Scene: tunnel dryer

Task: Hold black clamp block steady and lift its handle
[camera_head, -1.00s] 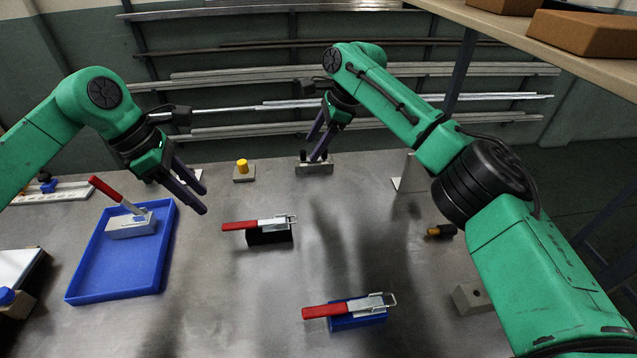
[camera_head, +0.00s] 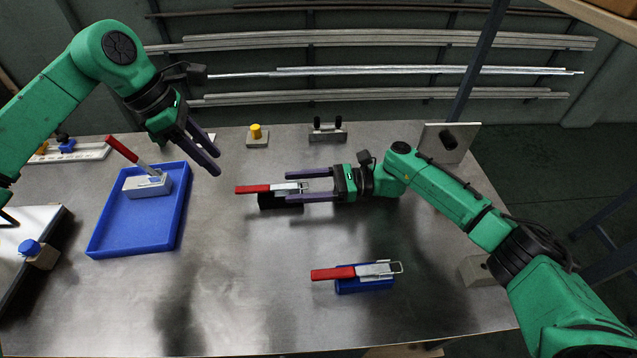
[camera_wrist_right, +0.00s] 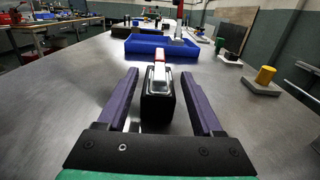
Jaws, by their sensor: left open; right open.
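The black clamp block (camera_head: 281,202) stands on the metal table with a silver toggle clamp on top. Its red handle (camera_head: 253,189) lies flat and points left in the head view. In the right wrist view the black block (camera_wrist_right: 158,108) sits between the fingers, with a gap on both sides. My right gripper (camera_head: 310,187) is open around the block's right end, fingers pointing left and low over the table. My left gripper (camera_head: 213,162) is open and empty, above the table between the blue tray and the black block, fingers pointing down and right.
A blue tray (camera_head: 130,236) at left holds a grey clamp block (camera_head: 148,186) with its red handle raised. A blue clamp block (camera_head: 364,284) stands nearer the front. A yellow-knobbed block (camera_head: 257,136) and a two-post block (camera_head: 328,133) stand at the back.

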